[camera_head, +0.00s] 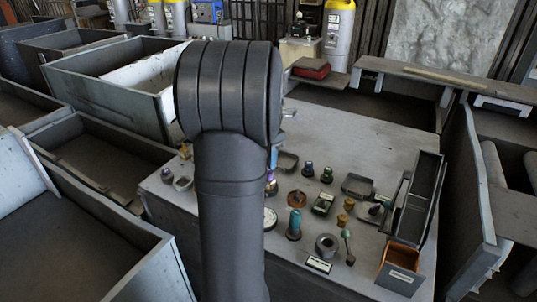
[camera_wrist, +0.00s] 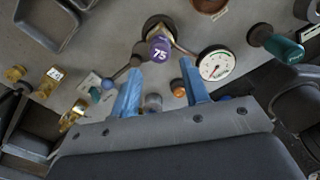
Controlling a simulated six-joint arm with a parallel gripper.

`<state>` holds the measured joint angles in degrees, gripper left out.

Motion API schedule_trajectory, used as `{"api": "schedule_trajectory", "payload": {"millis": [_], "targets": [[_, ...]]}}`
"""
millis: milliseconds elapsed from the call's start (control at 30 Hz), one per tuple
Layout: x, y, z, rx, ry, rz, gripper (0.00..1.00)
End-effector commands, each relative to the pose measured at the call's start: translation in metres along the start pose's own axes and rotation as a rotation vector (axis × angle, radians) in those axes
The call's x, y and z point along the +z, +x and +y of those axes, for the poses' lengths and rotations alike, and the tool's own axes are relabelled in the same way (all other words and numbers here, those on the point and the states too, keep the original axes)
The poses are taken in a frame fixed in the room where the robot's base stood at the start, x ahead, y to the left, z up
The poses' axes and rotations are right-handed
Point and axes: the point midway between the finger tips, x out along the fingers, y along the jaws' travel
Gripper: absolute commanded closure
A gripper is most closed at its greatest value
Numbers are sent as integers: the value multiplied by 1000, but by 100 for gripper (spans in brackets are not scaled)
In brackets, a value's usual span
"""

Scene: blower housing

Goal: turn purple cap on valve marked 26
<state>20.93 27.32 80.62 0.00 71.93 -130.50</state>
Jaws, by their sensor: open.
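In the wrist view, a round purple cap (camera_wrist: 160,48) sits on a valve with a brass body. The white number on the cap looks like 75, not 26. My gripper (camera_wrist: 161,75) has two blue fingers, spread apart and empty. The cap lies just beyond the fingertips, roughly between them; I cannot tell the gap in depth. In the head view my own arm hides the gripper and most of the valve; a small purple patch (camera_head: 272,172) shows at the arm's right edge. No 26 is clearly readable.
A white dial gauge (camera_wrist: 216,64) stands close right of the cap. A teal-handled part (camera_wrist: 276,43) is farther right. Brass fittings (camera_wrist: 72,115) with small tags are at left. In the head view, the grey bench (camera_head: 370,140) is bare toward the back. An open dark box (camera_head: 420,195) stands at right.

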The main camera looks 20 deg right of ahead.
Motion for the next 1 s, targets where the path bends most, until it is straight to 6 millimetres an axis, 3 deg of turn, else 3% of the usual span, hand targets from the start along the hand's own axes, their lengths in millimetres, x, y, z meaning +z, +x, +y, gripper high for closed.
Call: {"api": "schedule_trajectory", "payload": {"millis": [267, 1000], "targets": [[6, -4, -1, -2, 0, 2, 58], [6, -4, -1, -2, 817, 1, 58]]}}
